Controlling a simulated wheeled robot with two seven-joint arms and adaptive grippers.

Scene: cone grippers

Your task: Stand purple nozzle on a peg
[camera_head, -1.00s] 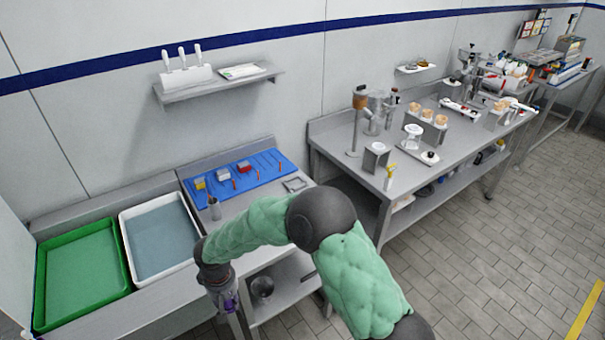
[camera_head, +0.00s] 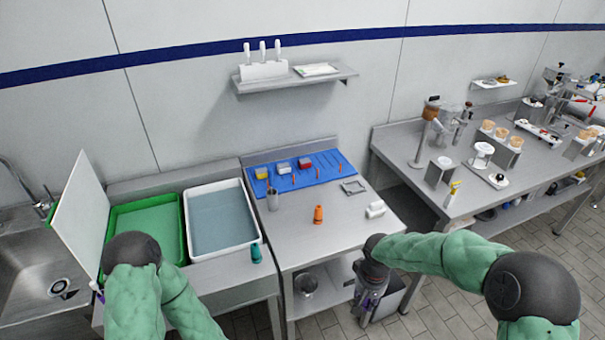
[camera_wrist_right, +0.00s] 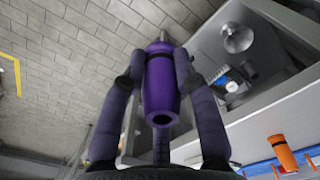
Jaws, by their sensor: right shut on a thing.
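My right gripper (camera_head: 370,296) hangs in front of the right end of the near counter, below its top. In the right wrist view its two fingers (camera_wrist_right: 160,72) are shut on the purple nozzle (camera_wrist_right: 161,92), a tapered piece with a round hole in the end facing the camera. In the head view the nozzle is mostly hidden by the gripper. A blue board (camera_head: 330,168) lies at the back of the counter, with several small orange upright pieces (camera_head: 293,178) that look like pegs. My left arm shows at the lower left, but its gripper is out of sight.
A metal cup (camera_head: 272,200), a grey frame (camera_head: 354,187) and a white block (camera_head: 375,209) stand around. White (camera_head: 258,225) and green (camera_head: 182,235) trays are left.

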